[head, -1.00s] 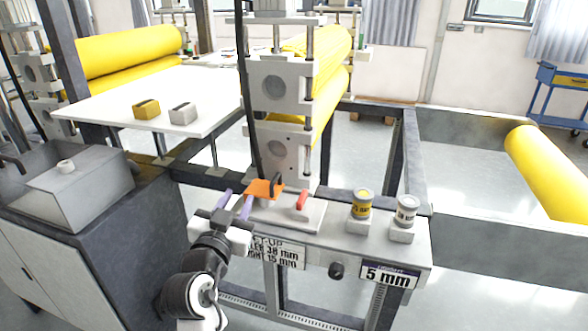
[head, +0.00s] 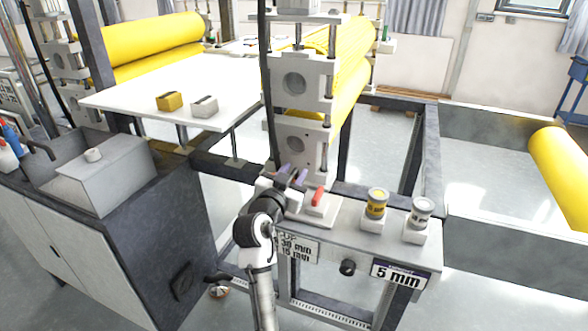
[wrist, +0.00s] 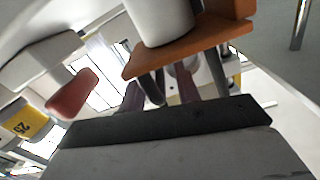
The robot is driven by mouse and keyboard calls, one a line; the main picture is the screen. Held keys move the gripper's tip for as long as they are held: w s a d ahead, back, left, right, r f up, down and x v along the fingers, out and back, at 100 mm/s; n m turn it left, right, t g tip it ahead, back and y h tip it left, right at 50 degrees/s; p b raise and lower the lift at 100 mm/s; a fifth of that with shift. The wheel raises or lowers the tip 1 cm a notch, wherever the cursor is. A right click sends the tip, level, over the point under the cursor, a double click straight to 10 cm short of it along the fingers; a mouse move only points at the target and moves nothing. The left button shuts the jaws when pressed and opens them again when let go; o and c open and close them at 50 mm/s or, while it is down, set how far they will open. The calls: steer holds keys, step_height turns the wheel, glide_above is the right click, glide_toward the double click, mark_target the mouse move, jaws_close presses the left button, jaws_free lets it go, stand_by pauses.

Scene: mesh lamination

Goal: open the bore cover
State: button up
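My gripper (head: 292,174) is at the left end of the bench top, in front of the lower roller block. In the wrist view its two purple fingers (wrist: 160,94) stand apart and reach under or behind an orange plate (wrist: 190,46). This plate appears to be the bore cover; my gripper hides it in the head view. A dark rod-like part (wrist: 152,88) shows between the fingers, but I cannot tell whether they touch it. A white cylinder (wrist: 160,18) sits against the plate. What lies under the plate is hidden.
A red handle (head: 318,195) stands just right of my gripper and shows in the wrist view too (wrist: 72,92). A dark cabinet (head: 165,225) is to the left.

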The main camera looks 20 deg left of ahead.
steer(key=shift+w, duration=0.45)
steer(key=shift+c, duration=0.3)
jaws_close()
steer(key=shift+r, duration=0.1)
